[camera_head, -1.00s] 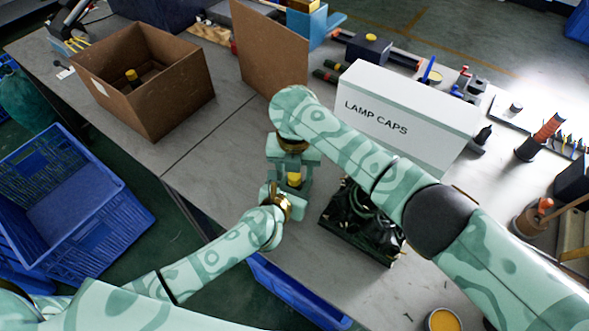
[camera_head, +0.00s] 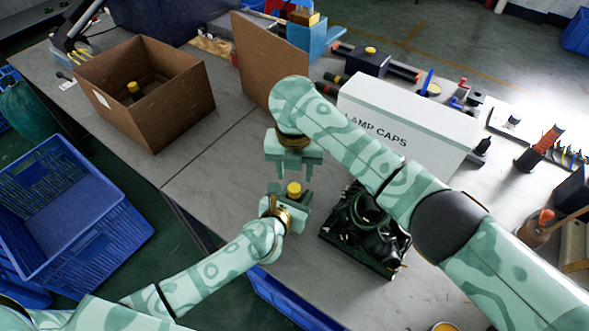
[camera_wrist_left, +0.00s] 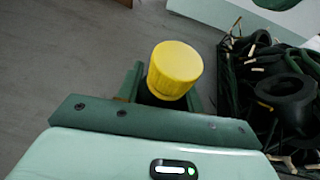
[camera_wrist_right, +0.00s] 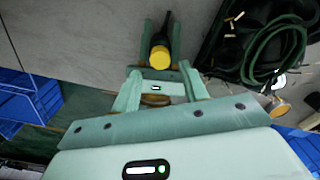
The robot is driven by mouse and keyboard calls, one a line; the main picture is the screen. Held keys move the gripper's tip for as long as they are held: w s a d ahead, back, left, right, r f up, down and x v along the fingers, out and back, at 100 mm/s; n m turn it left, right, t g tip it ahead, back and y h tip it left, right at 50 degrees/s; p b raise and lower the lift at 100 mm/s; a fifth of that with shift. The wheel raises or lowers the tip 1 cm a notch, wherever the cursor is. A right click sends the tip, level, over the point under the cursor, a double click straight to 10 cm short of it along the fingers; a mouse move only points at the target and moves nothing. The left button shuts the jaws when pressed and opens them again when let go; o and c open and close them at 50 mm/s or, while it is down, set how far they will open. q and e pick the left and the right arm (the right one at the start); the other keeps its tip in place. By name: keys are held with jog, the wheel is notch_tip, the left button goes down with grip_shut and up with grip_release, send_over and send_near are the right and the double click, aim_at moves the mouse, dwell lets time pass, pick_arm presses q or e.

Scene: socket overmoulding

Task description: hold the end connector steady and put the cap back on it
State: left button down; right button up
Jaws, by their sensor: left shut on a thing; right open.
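The end connector (camera_wrist_right: 160,38) is a dark body, upright between the fingers of my left gripper (camera_head: 290,200), which is shut on it. The yellow cap (camera_wrist_left: 175,69) sits on the connector's top; it also shows in the head view (camera_head: 294,189) and the right wrist view (camera_wrist_right: 160,57). I cannot tell whether it is fully seated. My right gripper (camera_head: 293,172) is open and empty, a little apart from the cap, beyond it in the head view. In the right wrist view its fingers (camera_wrist_right: 160,92) are spread with nothing between them.
A tray of black cables (camera_head: 365,230) lies right of the grippers. A white lamp caps box (camera_head: 410,120) stands behind my right arm. A cardboard box (camera_head: 150,90) holding another yellow-capped part stands back left. A blue crate (camera_head: 70,210) is left of the table.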

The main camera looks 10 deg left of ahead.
jog(key=w+a+r+n+t, duration=0.2)
jog(key=w+r+t, duration=1)
jog(key=w+r, duration=0.4)
jog(key=s+a+r+n+t+y, duration=0.1)
jog(key=a+r+n+t+y, duration=0.2)
jog(key=a+r+n+y, duration=0.75)
jog(key=s+a+f+n+g+y, duration=0.2)
jog(key=s+a+f+n+g, duration=0.3)
jog(key=s+f+n+g, duration=0.9)
jog(key=d+f+n+h, duration=0.2)
jog(key=d+f+h, duration=0.1)
jog(key=d+h, duration=0.1)
jog(key=d+f+n+h, duration=0.3)
jog(key=d+h, duration=0.1)
jog(key=d, duration=0.3)
jog(key=d+f+n+h, duration=0.3)
jog(key=d+h, duration=0.1)
jog(key=d, duration=0.2)
jog(key=shift+s+d+f+g, duration=0.15)
jog(key=shift+s+f+g, duration=0.05)
jog(key=shift+s+g, duration=0.2)
jog(key=shift+s+d+h, duration=0.15)
jog(key=shift+h, duration=0.1)
